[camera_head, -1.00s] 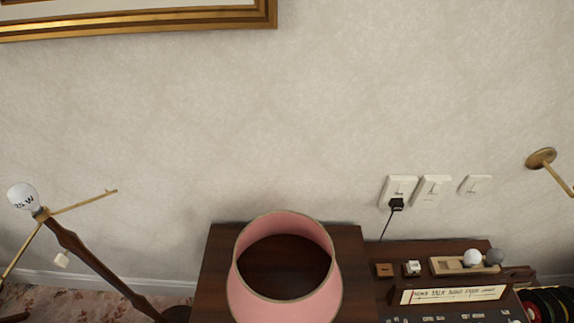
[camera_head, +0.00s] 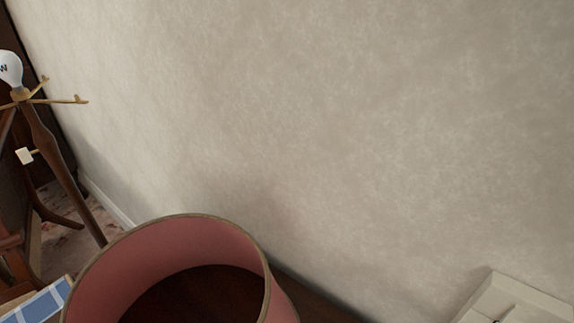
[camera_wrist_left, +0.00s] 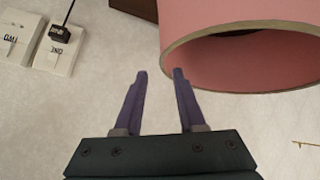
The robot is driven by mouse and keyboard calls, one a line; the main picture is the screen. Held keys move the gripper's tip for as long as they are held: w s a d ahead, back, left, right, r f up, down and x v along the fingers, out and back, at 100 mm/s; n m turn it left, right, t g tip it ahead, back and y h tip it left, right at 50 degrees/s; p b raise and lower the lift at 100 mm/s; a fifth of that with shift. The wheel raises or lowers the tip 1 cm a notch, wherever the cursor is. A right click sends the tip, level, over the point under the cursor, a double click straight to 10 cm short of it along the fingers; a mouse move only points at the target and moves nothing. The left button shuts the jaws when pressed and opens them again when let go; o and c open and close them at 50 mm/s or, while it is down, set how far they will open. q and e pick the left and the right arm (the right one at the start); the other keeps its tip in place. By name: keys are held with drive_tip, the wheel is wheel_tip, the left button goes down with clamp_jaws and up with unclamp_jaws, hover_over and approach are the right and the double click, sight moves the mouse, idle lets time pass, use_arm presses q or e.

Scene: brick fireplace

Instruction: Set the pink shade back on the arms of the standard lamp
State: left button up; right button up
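The pink shade (camera_head: 215,245) stands on a dark brown wooden top, which shows through its open ring at the bottom of the head view. In the left wrist view the shade (camera_wrist_left: 235,20) fills the upper right. The standard lamp (camera_head: 55,160) is at the left of the head view, its wooden post leaning in the picture, with a white bulb and bare brass arms (camera_head: 68,100). My left gripper (camera_wrist_left: 161,73) is open and empty. In the picture its fingertips lie just beside the shade's rim; I cannot tell whether they touch. My right gripper is not in view.
Wall sockets (camera_wrist_left: 55,48) with a black plug are at the upper left of the wrist view. A pale wall plate (camera_head: 515,302) shows at the head view's lower right. A blue-patterned item (camera_head: 45,302) lies left of the shade. The wall (camera_head: 330,130) stands close behind.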

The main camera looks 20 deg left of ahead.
sight(264, 319)
use_arm(q)
drive_tip(key=shift+a+b+x, duration=0.1)
drive_tip(key=shift+b+x, duration=0.1)
drive_tip(key=shift+x, duration=2.25)
drive_tip(key=shift+a+b+x, duration=0.15)
drive_tip(key=shift+x, duration=2.25)
drive_tip(key=shift+f, duration=0.1)
drive_tip(key=shift+c, duration=0.2)
clamp_jaws()
